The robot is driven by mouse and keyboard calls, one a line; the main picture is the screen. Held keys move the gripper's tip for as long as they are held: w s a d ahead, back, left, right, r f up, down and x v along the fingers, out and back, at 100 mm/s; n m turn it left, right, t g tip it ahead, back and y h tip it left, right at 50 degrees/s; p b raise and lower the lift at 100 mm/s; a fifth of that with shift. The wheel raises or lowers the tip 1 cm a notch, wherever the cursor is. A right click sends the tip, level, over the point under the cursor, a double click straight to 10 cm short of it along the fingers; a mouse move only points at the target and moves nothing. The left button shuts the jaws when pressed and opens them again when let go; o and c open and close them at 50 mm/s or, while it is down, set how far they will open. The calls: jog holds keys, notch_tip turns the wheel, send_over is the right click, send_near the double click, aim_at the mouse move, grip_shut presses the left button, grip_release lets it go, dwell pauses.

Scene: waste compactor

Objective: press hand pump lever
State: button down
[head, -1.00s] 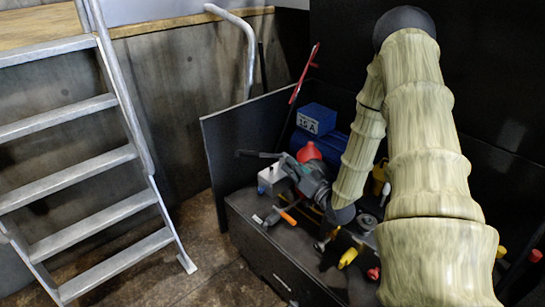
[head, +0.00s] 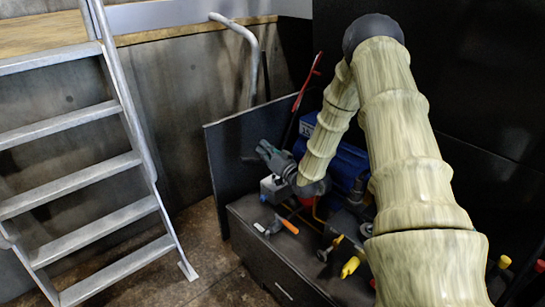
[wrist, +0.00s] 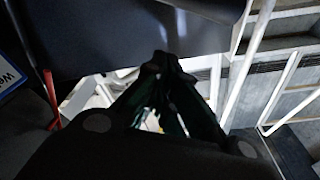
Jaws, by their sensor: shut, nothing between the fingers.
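My gripper (head: 264,150) is shut and empty, pointing left above the bench in the head view. Its closed fingertips also show in the wrist view (wrist: 160,62). A short dark bar end (head: 247,158) shows just left of the fingertips and looks like the end of a lever. Most of it is hidden behind my gripper, and I cannot tell whether they touch. A small grey-white box (head: 272,187) sits below my gripper. A red part (head: 305,199) is mostly hidden by my wrist.
A thin red bar (head: 308,80) leans behind the bench and also shows in the wrist view (wrist: 50,95). The dark bench (head: 262,235) holds an orange-handled tool (head: 288,225) and a yellow-handled part (head: 350,266). A metal ladder (head: 130,120) stands left. Bare floor lies between.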

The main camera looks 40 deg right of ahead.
jog(key=w, duration=0.3)
jog(key=shift+r, duration=0.2)
jog(key=shift+s+a+f, duration=0.2)
jog(key=shift+a+f, duration=0.25)
jog(key=shift+f, duration=0.4)
jog(key=shift+s+a+f, duration=0.15)
jog(key=shift+a+f, duration=0.3)
jog(key=shift+f, duration=0.4)
